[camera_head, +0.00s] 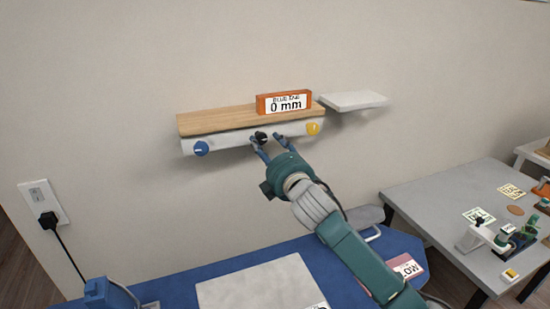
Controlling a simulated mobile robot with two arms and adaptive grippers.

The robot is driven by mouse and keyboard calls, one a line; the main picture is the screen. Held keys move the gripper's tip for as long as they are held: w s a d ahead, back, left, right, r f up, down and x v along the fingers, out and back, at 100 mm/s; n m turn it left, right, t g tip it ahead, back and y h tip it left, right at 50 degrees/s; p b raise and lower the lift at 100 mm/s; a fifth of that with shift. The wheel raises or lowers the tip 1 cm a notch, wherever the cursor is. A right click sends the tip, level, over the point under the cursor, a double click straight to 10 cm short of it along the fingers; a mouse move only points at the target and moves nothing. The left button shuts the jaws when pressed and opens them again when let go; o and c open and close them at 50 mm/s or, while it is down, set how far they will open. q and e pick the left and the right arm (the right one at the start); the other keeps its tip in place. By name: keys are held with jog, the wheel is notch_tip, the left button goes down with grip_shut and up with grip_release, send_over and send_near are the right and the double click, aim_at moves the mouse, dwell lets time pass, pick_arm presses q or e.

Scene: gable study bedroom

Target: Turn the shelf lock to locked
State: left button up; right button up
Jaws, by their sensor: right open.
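A wooden-topped shelf (215,122) is fixed to the wall, with a pale front rail below its top. The rail carries a blue knob (201,149) at the left, a dark knob (261,137) in the middle and a yellow knob (313,129) at the right. I cannot tell from labels which one is the shelf lock. My right gripper (267,143) is open, with its fingertips up at the dark middle knob, one on either side of it. Whether they touch it is too small to tell. My left gripper is not in view.
An orange-framed display reading "0 mm" (284,103) stands on the shelf. A small white shelf (355,101) is to its right. A blue table (215,272) with a grey board (262,285) lies below. A grey table (440,200) with several items stands at right.

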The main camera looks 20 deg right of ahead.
jog(key=s, duration=0.9)
jog(key=shift+s+d, duration=0.2)
